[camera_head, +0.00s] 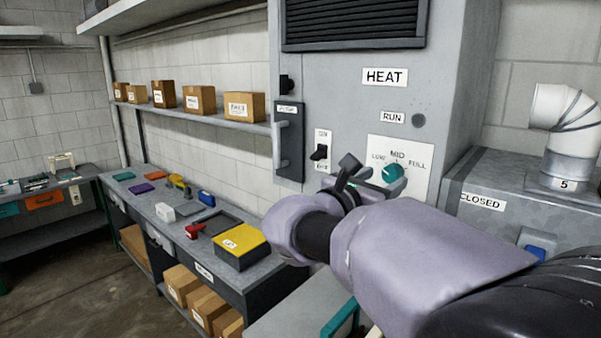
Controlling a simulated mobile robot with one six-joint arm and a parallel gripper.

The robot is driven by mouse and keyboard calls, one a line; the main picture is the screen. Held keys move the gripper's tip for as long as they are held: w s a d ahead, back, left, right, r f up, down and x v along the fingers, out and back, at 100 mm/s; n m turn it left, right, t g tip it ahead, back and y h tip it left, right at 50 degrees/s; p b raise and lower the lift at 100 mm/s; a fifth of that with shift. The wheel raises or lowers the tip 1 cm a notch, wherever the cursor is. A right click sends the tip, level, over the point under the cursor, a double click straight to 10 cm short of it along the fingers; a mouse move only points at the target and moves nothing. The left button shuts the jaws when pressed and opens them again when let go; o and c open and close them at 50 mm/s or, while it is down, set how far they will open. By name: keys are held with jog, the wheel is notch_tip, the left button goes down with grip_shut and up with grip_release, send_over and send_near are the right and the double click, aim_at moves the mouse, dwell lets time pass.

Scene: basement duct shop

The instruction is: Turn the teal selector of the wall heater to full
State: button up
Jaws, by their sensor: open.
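The wall heater (352,75) is a tall grey cabinet with a dark louvre at the top and a HEAT label. Its teal selector (393,173) is a round knob on a white plate (417,155) marked LOW, MID and FULL. A pale mark on the knob seems to point up toward MID, but it is too small to be sure. My gripper (352,172) is open, in front of the heater just left of the knob in the picture. I cannot tell whether it touches the knob. My wrist hides the area below the plate.
A black toggle switch (319,152) and a dark door panel with a handle (289,140) are left of the plate. A grey duct box (485,180) marked CLOSED stands right. A workbench (150,190) with a yellow-topped box (240,240) runs left, below a shelf of cartons (198,99).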

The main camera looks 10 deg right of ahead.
aim_at(390, 175)
jog(key=shift+x, duration=1.55)
jog(key=shift+a, duration=0.1)
grip_shut()
